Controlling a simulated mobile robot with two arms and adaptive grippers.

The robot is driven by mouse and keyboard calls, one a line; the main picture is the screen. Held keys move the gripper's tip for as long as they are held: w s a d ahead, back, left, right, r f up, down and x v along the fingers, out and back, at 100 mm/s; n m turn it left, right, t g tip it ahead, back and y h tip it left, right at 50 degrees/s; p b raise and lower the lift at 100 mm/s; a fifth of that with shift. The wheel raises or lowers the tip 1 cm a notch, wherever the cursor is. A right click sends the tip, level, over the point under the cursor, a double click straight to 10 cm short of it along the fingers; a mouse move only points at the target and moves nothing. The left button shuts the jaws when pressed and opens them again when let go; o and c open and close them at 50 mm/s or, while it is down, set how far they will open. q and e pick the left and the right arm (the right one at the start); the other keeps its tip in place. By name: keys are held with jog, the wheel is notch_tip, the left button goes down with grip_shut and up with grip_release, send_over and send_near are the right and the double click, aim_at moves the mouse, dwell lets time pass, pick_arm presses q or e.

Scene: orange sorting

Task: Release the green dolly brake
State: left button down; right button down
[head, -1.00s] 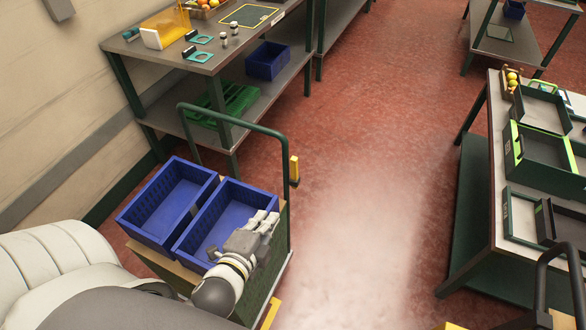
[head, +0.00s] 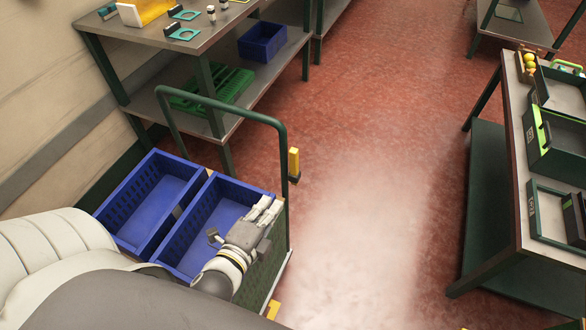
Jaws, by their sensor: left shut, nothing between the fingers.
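The green dolly stands at the lower left, with a dark green tube handle (head: 225,109) and two blue crates on top, a left crate (head: 118,205) and a right crate (head: 178,238). A yellow upright piece (head: 293,161) with a black foot stands just right of the handle's right post; I cannot tell whether it is the brake. Another yellow piece (head: 273,309) shows low by the dolly's near right corner. My left gripper (head: 271,207) is shut and empty over the right crate's right edge; I cannot tell whether it touches. My right gripper is out of view.
A grey workbench (head: 180,53) stands behind the dolly, with a blue bin (head: 263,42) and green tray (head: 213,88) on its lower shelf. A table (head: 513,170) with several trays stands at the right. The red floor (head: 375,180) between is clear.

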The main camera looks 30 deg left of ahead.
pick_arm(q)
jog(key=shift+d+r, duration=0.1)
jog(key=p, duration=0.2)
send_near(293, 170)
jog(key=w+d+r, duration=0.1)
jog(key=w+r, duration=0.1)
jog(key=w, duration=0.4)
jog(key=shift+w+d+r, duration=0.1)
jog(key=shift+w+r, duration=0.1)
jog(key=shift+w, duration=0.1)
